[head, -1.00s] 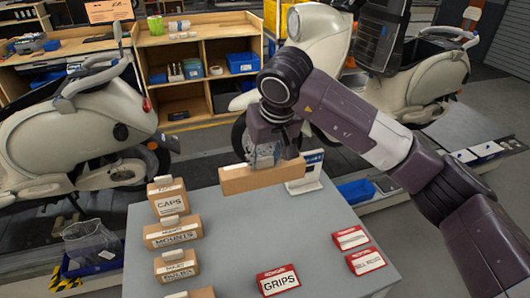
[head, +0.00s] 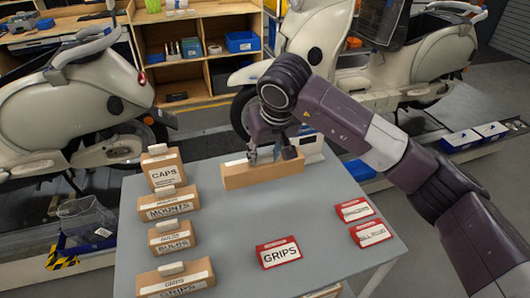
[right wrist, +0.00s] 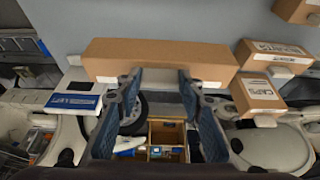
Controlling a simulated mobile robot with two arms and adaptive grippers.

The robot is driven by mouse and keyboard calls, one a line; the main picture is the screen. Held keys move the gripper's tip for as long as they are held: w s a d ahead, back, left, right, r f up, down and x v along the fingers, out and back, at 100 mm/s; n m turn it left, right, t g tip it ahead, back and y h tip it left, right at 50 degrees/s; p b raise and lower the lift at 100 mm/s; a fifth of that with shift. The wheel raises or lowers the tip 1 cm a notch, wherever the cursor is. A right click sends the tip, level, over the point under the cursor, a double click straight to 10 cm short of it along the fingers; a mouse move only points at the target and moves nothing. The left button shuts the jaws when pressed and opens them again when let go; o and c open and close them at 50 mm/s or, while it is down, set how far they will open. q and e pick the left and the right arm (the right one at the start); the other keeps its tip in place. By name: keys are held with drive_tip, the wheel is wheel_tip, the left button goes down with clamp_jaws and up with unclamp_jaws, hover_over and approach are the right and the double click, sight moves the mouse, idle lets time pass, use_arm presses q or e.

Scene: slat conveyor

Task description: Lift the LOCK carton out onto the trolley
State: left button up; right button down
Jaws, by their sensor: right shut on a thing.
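A long plain brown carton (head: 264,175) is at the far part of the grey tabletop (head: 225,230). I can read no name on its visible sides. My right gripper (head: 272,153) is shut on this carton from above, at its top. The right wrist view shows both fingers (right wrist: 156,84) at the carton's edge (right wrist: 160,52). The carton looks level, close over or on the grey top; I cannot tell if it touches. No label reading LOCK is legible. My left gripper is not in view.
Cartons marked CAPS (head: 162,170) and MOUNTS (head: 169,204), with others nearer, line the left edge. A red-edged GRIPS card (head: 278,253) and two more cards lie front and right. A blue-and-white box (head: 309,148) stands behind the held carton. The middle is clear.

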sight(266, 175)
drive_tip(key=shift+f+b, duration=2.65)
drive_tip(key=shift+f, duration=0.75)
drive_tip(key=shift+s+b, duration=0.1)
drive_tip(key=shift+b, duration=0.2)
drive_tip(key=shift+f, duration=0.2)
drive_tip(key=shift+f+b, duration=0.3)
drive_tip(key=shift+b, duration=0.35)
drive_tip(key=c, duration=1.2)
unclamp_jaws()
drive_tip(key=v, duration=1.2)
